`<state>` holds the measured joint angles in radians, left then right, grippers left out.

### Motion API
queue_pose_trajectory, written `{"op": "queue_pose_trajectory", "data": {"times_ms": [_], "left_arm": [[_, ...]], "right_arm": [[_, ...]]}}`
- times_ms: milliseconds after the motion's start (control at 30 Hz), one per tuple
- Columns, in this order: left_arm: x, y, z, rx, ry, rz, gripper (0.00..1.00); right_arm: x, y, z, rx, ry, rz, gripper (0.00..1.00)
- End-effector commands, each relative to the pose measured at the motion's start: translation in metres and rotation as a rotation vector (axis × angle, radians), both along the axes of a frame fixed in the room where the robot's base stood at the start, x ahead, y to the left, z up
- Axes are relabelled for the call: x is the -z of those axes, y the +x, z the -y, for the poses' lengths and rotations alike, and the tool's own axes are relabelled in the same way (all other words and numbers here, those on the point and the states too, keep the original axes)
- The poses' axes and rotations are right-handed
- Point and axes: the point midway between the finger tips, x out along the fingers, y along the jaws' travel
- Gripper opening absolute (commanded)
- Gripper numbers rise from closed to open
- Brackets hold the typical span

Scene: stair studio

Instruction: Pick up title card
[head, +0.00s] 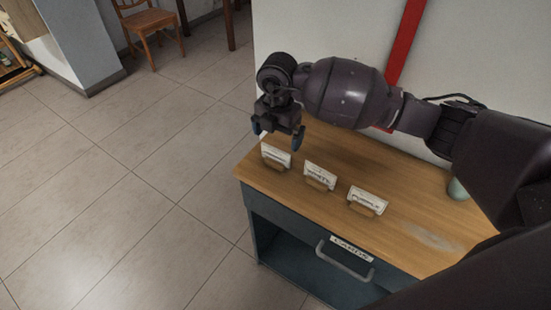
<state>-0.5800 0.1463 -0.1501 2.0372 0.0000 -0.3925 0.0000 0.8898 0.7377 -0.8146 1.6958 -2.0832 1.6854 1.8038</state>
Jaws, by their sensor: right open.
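Three small white cards stand in wooden holders in a row on the wooden cabinet top (405,225). The left card (276,154) is nearest my right gripper, and its print is too small to read. The middle card (320,174) has dark print that I cannot read surely. The right card (368,199) seems to read "PURPLE". Which one is the title card I cannot tell. My right gripper (276,139) is open and empty, its fingers pointing down above and close to the left card. My left gripper is not in view.
The dark cabinet has a label (351,248) reading "CARDS" and a metal handle (345,262) on its front. A pale green rounded object (458,189) stands at the back right of the top. A white wall with a red strip (405,42) is behind. Tiled floor lies open at left.

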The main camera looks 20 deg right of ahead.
Motion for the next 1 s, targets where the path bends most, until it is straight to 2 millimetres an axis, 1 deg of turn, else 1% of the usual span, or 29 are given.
{"op": "queue_pose_trajectory", "data": {"times_ms": [33,100,367,600,667,733,933,1000], "left_arm": [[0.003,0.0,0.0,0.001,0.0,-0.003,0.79],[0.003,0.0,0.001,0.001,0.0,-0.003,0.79],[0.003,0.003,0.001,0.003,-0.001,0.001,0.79],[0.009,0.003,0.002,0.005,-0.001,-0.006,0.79],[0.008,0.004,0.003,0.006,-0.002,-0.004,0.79],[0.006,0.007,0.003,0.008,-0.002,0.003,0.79],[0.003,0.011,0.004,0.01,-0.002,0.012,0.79],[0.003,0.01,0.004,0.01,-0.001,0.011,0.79]], "right_arm": [[0.011,-0.001,0.0,0.0,0.001,-0.006,1.0],[0.019,0.0,0.0,0.0,0.0,-0.003,1.0],[0.034,-0.001,-0.001,-0.001,0.001,-0.003,1.0],[0.068,-0.002,-0.004,-0.003,0.001,-0.005,1.0],[0.074,-0.002,-0.004,-0.002,0.0,-0.004,1.0],[0.076,-0.001,-0.004,-0.002,0.0,-0.001,1.0],[0.075,-0.001,-0.004,-0.002,0.001,0.001,1.0],[0.075,-0.001,-0.004,-0.002,0.001,0.001,0.89]]}}
